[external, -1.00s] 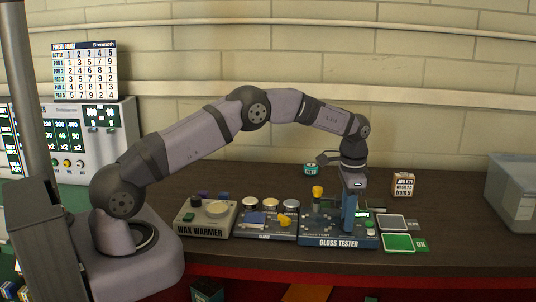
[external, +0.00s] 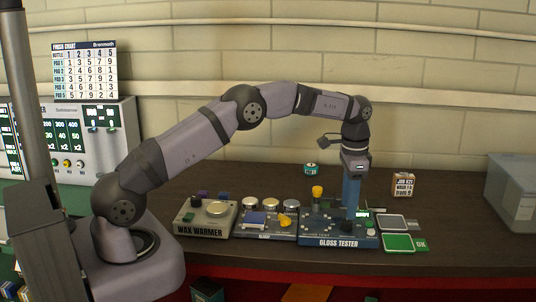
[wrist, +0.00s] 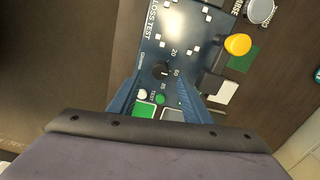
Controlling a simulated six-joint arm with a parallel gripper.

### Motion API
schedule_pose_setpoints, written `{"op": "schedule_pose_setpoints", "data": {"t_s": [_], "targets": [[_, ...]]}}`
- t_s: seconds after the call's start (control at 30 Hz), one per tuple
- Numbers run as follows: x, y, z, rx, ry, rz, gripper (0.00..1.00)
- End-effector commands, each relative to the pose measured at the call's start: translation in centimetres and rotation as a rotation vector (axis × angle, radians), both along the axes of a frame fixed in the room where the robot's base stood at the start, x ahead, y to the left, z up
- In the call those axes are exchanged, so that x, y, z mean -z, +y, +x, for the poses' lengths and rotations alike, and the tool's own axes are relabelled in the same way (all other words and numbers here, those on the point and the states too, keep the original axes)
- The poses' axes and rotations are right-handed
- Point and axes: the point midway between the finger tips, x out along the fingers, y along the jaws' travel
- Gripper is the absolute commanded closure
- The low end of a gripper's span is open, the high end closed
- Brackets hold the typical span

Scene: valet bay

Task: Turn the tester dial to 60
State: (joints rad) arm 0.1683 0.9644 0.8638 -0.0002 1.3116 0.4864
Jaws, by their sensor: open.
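The gloss tester (external: 338,241) is a blue box at the front of the bench. In the wrist view its panel (wrist: 200,47) shows a black dial (wrist: 161,71) with the marks 20, 60 and 85 around it. I cannot read the dial's pointer surely. My gripper (external: 351,212) points down over the right part of the tester. In the wrist view my gripper (wrist: 159,93) is open, its blue fingers apart on both sides of the dial's line, with nothing held. The dial is not clear in the external view.
Left of the tester stand the wax warmer (external: 206,218) and a unit with several round pots and a yellow knob (external: 284,221). A green OK pad (external: 398,242) and a grey pad (external: 391,222) lie to the right. A job box (external: 403,185) stands behind. A yellow-topped part (external: 317,191) rises near my gripper.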

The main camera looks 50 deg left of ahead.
Motion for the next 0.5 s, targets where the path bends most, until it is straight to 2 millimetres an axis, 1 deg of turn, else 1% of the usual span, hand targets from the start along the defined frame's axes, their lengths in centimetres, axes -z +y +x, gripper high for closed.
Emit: {"op": "schedule_pose_setpoints", "data": {"t_s": [0.1, 0.2, 0.33, 0.5], "targets": [[-1.4, 0.0, 0.1, 0.000, -0.004, 0.000, 0.55], [-2.2, 0.0, 0.1, 0.000, -0.002, 0.000, 0.55], [-2.8, 0.0, 0.0, 0.000, -0.002, 0.000, 0.55], [-2.9, 0.0, 0.0, 0.000, -0.001, -0.001, 0.55]]}}
